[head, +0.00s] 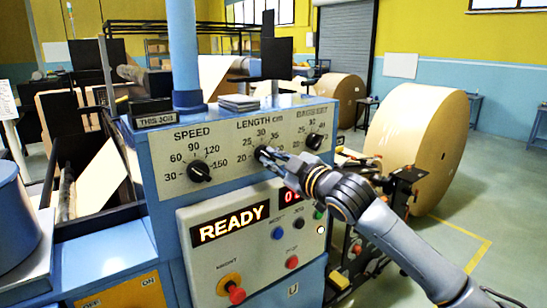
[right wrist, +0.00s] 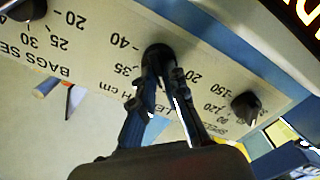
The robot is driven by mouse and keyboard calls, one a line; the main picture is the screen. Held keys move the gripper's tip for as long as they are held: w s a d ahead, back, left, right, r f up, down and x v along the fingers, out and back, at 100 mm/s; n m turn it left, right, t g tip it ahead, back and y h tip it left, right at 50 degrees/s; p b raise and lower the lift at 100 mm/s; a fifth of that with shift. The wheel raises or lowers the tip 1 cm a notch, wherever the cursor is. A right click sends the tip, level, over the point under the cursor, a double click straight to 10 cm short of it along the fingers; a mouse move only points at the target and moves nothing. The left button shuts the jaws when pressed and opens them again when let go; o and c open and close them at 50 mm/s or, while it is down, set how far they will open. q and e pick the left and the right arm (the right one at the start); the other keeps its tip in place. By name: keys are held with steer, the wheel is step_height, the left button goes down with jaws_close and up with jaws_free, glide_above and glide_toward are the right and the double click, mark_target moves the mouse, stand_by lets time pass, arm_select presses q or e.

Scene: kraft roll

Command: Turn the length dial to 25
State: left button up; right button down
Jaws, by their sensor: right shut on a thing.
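The length dial (head: 262,153) is a black knob in the middle of the pale panel, under the label LENGTH cm. Marks 20, 25, 30 and 35 show around it in the head view. My right gripper (head: 273,159) comes in from the right and is shut on this knob. In the right wrist view, the two fingers (right wrist: 162,82) close around the black dial (right wrist: 157,53), with 35 and 40 beside it. The fingers hide much of the knob, and I cannot tell which mark its pointer faces. My left gripper is not in view.
The speed dial (head: 199,172) is left of the length dial and the bags dial (head: 314,141) is right. Below are a READY display (head: 230,223), a red number display partly behind my gripper, and several buttons. A large kraft roll (head: 415,145) stands at the right.

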stand_by(0.3)
steer(key=c, duration=1.4)
jaws_free()
steer(key=shift+s+d, duration=0.1)
steer(key=v, duration=1.1)
steer(key=shift+s+d, duration=0.2)
steer(key=shift+s, duration=0.15)
